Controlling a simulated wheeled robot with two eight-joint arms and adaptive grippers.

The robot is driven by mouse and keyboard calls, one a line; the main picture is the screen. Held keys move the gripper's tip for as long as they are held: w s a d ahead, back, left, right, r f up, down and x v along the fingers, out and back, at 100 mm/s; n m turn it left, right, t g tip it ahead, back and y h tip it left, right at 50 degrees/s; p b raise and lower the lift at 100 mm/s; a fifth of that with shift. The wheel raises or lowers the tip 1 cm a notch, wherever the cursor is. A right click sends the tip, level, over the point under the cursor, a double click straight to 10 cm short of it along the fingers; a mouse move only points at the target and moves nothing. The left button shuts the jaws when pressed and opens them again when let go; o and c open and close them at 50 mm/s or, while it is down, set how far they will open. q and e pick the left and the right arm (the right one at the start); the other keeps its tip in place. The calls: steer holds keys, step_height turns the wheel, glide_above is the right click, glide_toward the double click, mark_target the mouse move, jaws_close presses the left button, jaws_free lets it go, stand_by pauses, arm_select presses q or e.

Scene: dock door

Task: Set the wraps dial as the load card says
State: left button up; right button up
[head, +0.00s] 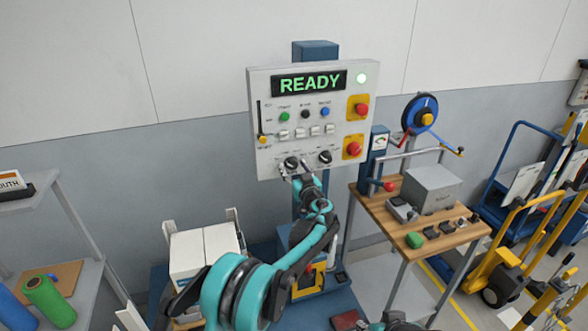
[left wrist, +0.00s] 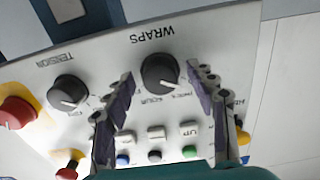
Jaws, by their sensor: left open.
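The wraps dial (left wrist: 160,73) is a black round knob on the white control panel (head: 258,100); in the head view the dial (head: 291,162) is at the panel's lower left. In the left wrist view the panel is upside down and the dial's white pointer line aims toward the lower right. My left gripper (left wrist: 160,78) is open, one fingertip on each side of the dial with gaps showing; I cannot tell whether either touches. It also shows at the dial in the head view (head: 295,172). I cannot identify a load card.
The tension dial (left wrist: 68,92) sits beside the wraps dial. Red stop buttons (head: 354,149) are at the panel's right, and a slider (head: 262,138) at its left. The display (head: 310,82) reads READY. A wooden workbench (head: 380,205) stands to the right.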

arm_select(q)
steer(key=shift+c, duration=0.2)
steer(key=c, duration=1.1)
steer(key=shift+m, duration=0.3)
steer(key=m, duration=1.1)
steer(key=shift+m+b, duration=0.3)
steer(key=shift+b, duration=0.05)
steer(key=shift+m, duration=1.8)
